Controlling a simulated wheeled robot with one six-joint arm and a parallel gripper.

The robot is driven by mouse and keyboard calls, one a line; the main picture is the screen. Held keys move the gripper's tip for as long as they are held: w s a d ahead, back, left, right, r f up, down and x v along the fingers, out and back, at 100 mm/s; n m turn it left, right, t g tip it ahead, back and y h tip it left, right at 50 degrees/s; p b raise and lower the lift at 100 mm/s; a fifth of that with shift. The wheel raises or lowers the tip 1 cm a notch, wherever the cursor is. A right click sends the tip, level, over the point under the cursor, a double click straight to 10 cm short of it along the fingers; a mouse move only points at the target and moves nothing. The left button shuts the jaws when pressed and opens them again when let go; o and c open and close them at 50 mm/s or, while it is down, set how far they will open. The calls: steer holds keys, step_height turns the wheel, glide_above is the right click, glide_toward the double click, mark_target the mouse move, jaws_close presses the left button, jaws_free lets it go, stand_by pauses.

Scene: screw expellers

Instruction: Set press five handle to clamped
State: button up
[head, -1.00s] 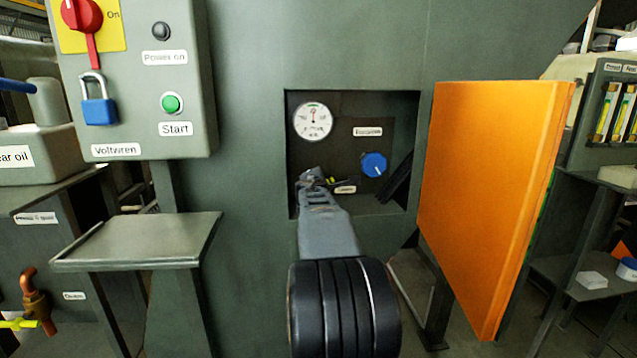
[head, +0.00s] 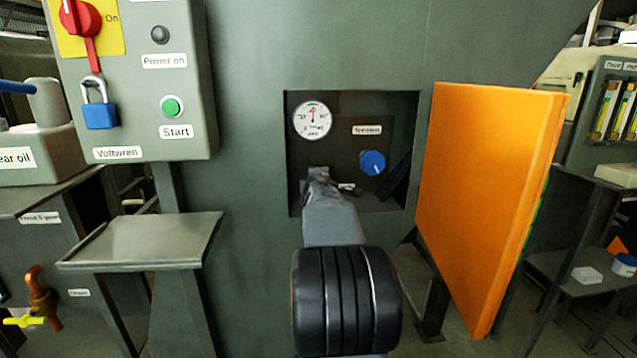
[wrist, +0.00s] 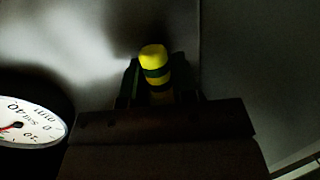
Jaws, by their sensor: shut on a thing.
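My gripper (head: 318,176) reaches into an open recess (head: 340,103) in the green machine wall. In the wrist view, my gripper (wrist: 155,84) is shut on a yellow handle (wrist: 153,56) with dark bands, whose tip sticks out past the fingers. In the head view the handle is hidden behind my gripper and wrist. A small label beside my gripper is partly covered and cannot be read. I cannot tell from these views which position the handle is in.
Inside the recess are a round white gauge (head: 312,119) and a blue knob (head: 373,163). An orange door (head: 490,190) stands open at the right. A grey control box (head: 130,85) and a small shelf (head: 145,238) are at the left.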

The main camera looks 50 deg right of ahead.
steer(key=shift+f, duration=0.4)
steer(key=o, duration=0.7)
steer(key=shift+o, duration=0.7)
steer(key=shift+r, duration=0.2)
steer(key=p+v, duration=0.2)
steer(key=v, duration=1.1)
steer(key=shift+s+a, duration=0.25)
steer(key=shift+s, duration=0.05)
steer(key=shift+r, duration=0.1)
